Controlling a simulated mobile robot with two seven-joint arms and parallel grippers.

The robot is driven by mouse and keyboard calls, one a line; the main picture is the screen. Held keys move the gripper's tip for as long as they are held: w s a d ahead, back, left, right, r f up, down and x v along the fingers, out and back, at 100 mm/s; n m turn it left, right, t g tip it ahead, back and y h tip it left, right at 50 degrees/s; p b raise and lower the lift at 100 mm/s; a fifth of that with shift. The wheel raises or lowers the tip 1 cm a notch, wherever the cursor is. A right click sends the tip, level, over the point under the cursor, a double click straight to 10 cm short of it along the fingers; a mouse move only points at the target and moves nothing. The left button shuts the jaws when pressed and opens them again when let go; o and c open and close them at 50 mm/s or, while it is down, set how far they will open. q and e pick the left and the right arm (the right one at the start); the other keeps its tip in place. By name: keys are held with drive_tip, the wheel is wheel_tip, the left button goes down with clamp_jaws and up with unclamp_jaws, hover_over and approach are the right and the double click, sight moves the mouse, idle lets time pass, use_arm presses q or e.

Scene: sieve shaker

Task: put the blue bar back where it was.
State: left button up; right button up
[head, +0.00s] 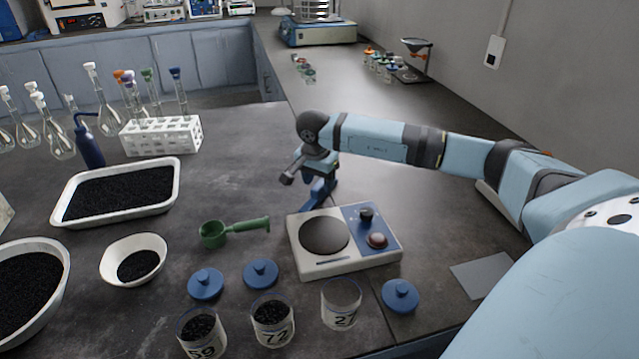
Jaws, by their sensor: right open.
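A dark blue piece (321,194), which looks like the blue bar, is just behind the white hotplate-like device (350,265), below my right wrist. My right gripper (303,182) points down there. It is open, with a grey finger to the left of the blue piece. The arm and gripper hide part of this spot, and I cannot tell whether the finger touches the blue piece. My left gripper is not in view.
A green scoop (232,231) lies left of the device. Numbered jars (272,322) and blue lids (261,273) are in front. A white tray of black grains (170,195) and a tube rack (160,136) stand left. The bench behind the rack's right is clear.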

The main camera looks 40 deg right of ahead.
sight(316, 188)
wheel_tip(316, 188, up, 11)
drive_tip(key=a+p, duration=0.1)
drive_tip(key=shift+s+a+f, duration=0.2)
drive_tip(key=shift+a, duration=0.1)
